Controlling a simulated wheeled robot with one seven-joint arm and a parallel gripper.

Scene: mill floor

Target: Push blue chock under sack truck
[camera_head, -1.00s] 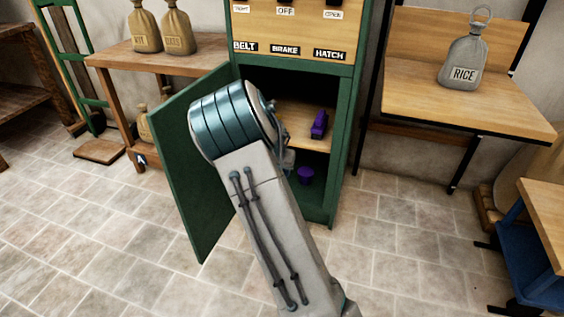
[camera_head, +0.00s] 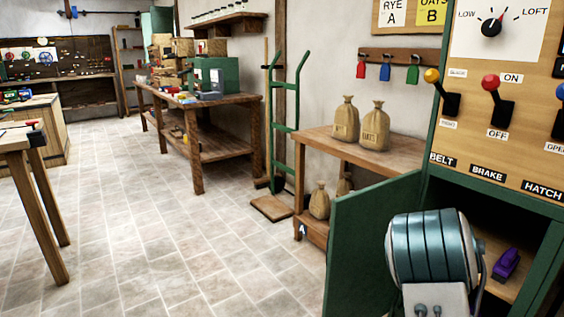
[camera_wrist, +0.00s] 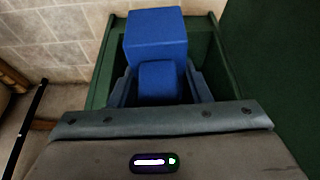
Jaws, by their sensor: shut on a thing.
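The blue chock (camera_wrist: 155,40) shows in the wrist view as a blue block with a smaller stepped part towards me. My gripper (camera_wrist: 158,85) is shut on it, one finger on each side. Green cabinet surfaces lie around it, with tiled floor beyond. In the head view my gripper and the chock are hidden behind my arm and the cabinet. The green sack truck (camera_head: 275,125) stands upright against the wall left of the sack bench. Its wooden toe plate (camera_head: 271,208) is at the floor. My gripper is well away to its right.
The green cabinet's open door (camera_head: 362,250) stands between my arm and the sack truck. A purple object (camera_head: 506,263) lies on the cabinet shelf. A bench (camera_head: 385,158) carries sacks. A long workbench (camera_head: 195,165) stands further left. The tiled floor (camera_head: 150,230) in the middle is clear.

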